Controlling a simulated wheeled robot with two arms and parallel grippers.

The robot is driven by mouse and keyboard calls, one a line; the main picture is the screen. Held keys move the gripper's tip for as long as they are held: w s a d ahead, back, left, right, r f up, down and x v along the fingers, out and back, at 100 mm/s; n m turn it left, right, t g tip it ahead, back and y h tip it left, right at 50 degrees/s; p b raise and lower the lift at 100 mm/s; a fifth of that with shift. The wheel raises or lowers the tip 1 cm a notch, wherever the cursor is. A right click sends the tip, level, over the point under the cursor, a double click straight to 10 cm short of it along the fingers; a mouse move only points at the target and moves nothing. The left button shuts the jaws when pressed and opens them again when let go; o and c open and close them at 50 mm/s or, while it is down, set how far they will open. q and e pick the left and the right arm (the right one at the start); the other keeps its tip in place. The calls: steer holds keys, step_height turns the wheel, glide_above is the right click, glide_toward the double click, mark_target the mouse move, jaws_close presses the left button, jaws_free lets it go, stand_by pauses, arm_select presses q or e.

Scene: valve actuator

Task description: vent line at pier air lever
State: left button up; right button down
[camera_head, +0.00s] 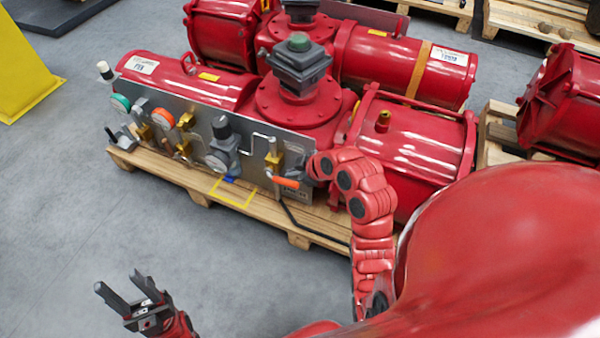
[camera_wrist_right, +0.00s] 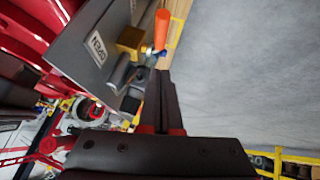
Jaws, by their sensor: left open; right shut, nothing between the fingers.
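The orange lever handle (camera_head: 286,182) sits on a brass valve (camera_head: 273,160) at the right end of the grey panel (camera_head: 245,150). In the right wrist view the orange handle (camera_wrist_right: 162,30) stands out from the brass valve body (camera_wrist_right: 131,41), beyond my right gripper's fingertips. My right gripper (camera_wrist_right: 160,72) is shut and empty, its dark fingers together and pointing toward the lever. Whether they touch it I cannot tell. In the head view my right arm hides that gripper. My left gripper (camera_head: 120,284) is open and empty above the floor at lower left.
The panel is on a red actuator (camera_head: 185,80) on a wooden pallet (camera_head: 170,168). A white plate (camera_wrist_right: 97,48) on the panel reads OPEN. Gauges and other valves fill the panel's left part. A yellow stand (camera_head: 25,65) is at left. Grey floor in front is clear.

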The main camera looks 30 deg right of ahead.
mark_target(284, 181)
steer(key=w+f, duration=0.1)
steer(key=f, duration=0.1)
steer(key=f+b, duration=0.1)
steer(key=f, duration=0.1)
steer(key=w+f+b, duration=0.1)
steer(key=f, duration=0.2)
steer(key=shift+w+d, duration=0.15)
steer(key=shift+w, duration=0.2)
